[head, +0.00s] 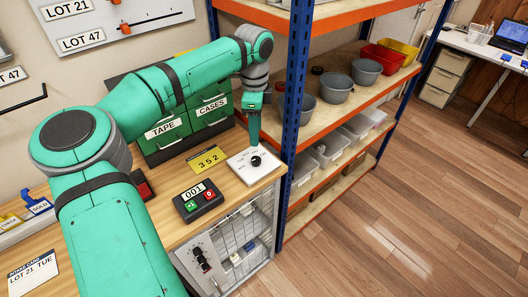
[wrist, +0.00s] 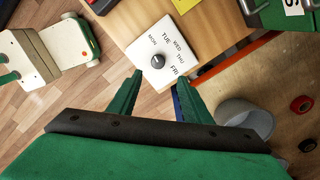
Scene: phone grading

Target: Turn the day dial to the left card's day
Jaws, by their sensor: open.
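The day dial (head: 255,160) is a white plate with a black knob near the workbench's front right corner. In the wrist view the dial plate (wrist: 166,44) shows MON, TUE, WED, THU and FRI around the knob (wrist: 158,61). The knob's pointer direction is too small to tell. An intake card (head: 32,272) at the lower left of the head view reads LOT 21, TUE. My gripper (head: 254,138) points down at the dial. In the wrist view my gripper (wrist: 164,76) is open and empty, its fingers apart on either side of the knob's line.
A counter box (head: 198,201) reading 001 and a yellow card (head: 209,159) reading 352 lie beside the dial. Green drawers (head: 210,111) labelled TAPE and CASES stand behind. A shelf rack with a blue post (head: 293,90) rises close on the right.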

